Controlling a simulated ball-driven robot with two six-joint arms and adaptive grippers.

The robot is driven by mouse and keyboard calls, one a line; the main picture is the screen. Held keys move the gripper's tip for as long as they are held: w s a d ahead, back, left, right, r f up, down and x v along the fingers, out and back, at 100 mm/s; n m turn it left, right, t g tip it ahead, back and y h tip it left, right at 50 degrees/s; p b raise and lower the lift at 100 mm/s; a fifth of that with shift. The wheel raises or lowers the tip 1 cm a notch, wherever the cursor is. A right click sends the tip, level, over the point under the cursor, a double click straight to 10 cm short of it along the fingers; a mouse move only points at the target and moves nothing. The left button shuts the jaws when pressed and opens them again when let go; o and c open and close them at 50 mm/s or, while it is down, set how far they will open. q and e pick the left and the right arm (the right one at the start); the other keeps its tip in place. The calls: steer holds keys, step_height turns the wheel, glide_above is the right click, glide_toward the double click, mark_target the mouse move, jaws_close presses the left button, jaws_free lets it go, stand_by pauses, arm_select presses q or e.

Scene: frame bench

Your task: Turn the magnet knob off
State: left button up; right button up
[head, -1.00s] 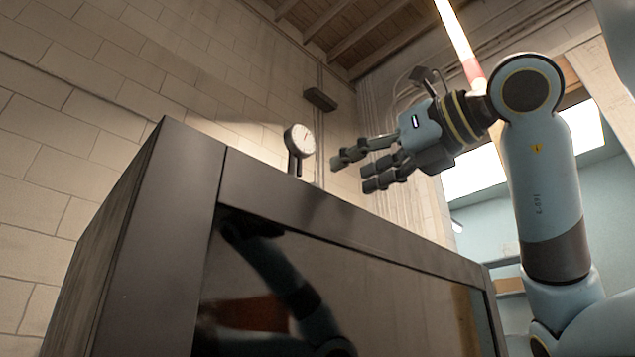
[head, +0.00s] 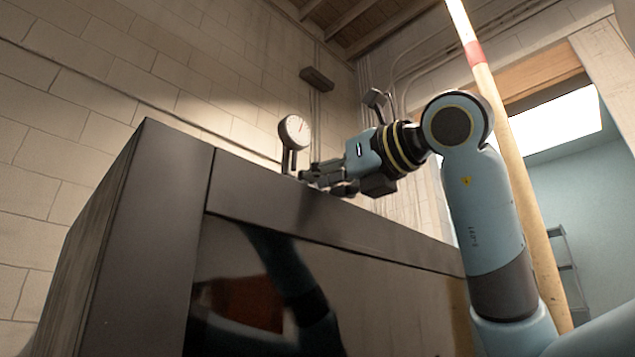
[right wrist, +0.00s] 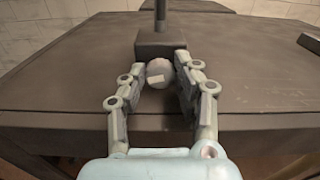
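A round white dial gauge (head: 295,131) stands on a post on top of the dark cabinet. In the right wrist view its dark block base (right wrist: 158,44) sits on the cabinet top, with a pale round knob (right wrist: 158,74) on the side facing me. The knob carries a light bar mark, slightly tilted. My right gripper (head: 312,178) is low over the cabinet top beside the base. In the right wrist view its fingers (right wrist: 160,68) are apart, one on each side of the knob, with slight gaps showing. My left gripper is not in view.
The dark cabinet (head: 165,230) has a glossy front that mirrors my arm. Its top (right wrist: 60,85) is mostly clear around the base. Another dark object (right wrist: 310,43) lies at the right edge. A striped pole (head: 500,130) stands behind my right arm.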

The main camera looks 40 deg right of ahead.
jaws_close()
steer(key=n+p, duration=0.1)
steer(key=n, duration=0.1)
steer(key=shift+r+n, duration=0.1)
steer(key=shift+n, duration=0.3)
steer(key=n, duration=0.3)
steer(key=shift+p, duration=0.4)
steer(key=o, duration=0.6)
jaws_free()
step_height(320, 180, up, 10)
steer(key=shift+f, duration=0.1)
